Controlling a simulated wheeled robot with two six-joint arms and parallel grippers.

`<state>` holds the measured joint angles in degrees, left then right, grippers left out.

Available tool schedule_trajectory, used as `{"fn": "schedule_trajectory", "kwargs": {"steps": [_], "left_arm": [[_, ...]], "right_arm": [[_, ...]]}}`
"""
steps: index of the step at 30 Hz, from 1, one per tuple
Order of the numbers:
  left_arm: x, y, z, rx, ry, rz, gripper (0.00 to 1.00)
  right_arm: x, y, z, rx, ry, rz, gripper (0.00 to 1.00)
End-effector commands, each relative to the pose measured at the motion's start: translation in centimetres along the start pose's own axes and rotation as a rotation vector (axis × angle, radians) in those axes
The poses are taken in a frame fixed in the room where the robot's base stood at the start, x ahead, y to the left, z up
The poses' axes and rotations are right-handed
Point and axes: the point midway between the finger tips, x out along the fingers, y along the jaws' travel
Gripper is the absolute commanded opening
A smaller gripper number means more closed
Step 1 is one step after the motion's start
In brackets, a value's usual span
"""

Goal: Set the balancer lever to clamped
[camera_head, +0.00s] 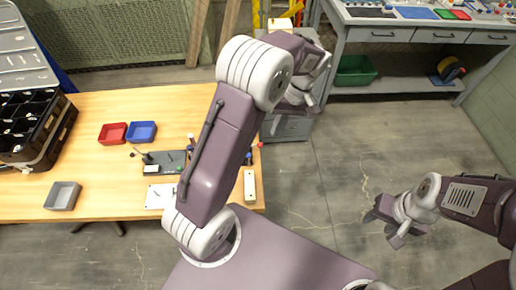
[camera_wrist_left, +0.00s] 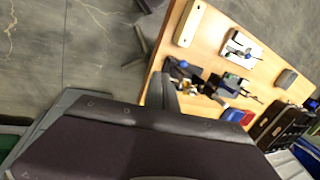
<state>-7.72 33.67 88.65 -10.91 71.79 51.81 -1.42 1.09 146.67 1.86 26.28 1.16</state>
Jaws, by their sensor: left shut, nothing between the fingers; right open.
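I cannot pick out the balancer lever with certainty. A dark device with a white block (camera_head: 165,162) lies on the wooden table, partly behind my left arm. Small parts with blue and red knobs show beside the arm. My left gripper (camera_head: 302,102) is shut and empty, beyond the table's right edge over the grey cabinet. My right gripper (camera_head: 383,226) is open and empty over the floor at the right, away from the table.
The wooden table (camera_head: 95,196) carries a red bin (camera_head: 112,132), a blue bin (camera_head: 141,131), a grey bin (camera_head: 63,196), a white plate (camera_head: 158,196) and a black case (camera_head: 38,140). A grey workbench (camera_head: 410,34) stands at the back right. The floor between is clear.

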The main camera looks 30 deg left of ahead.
Motion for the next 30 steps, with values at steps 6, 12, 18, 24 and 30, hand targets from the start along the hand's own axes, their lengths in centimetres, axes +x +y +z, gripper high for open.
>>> {"fn": "schedule_trajectory", "kwargs": {"steps": [6,12,18,24,30], "left_arm": [[4.9,-0.1,0.1,-0.002,-0.004,-0.004,0.00],[8.9,-0.3,0.1,-0.001,-0.004,-0.003,0.00],[9.9,-2.9,0.2,-0.002,-0.002,0.000,0.00],[10.3,-3.6,0.2,-0.001,0.000,0.001,0.00],[10.3,-3.6,0.2,0.000,0.000,0.000,0.00]], "right_arm": [[0.7,0.0,0.1,0.000,0.000,0.000,0.44],[0.9,0.0,0.1,0.000,0.000,0.000,0.44],[0.8,0.0,0.1,0.000,0.000,0.000,0.44],[0.7,0.0,0.1,0.000,0.000,0.000,0.44],[0.7,0.0,0.1,0.000,0.000,0.000,0.44]]}}
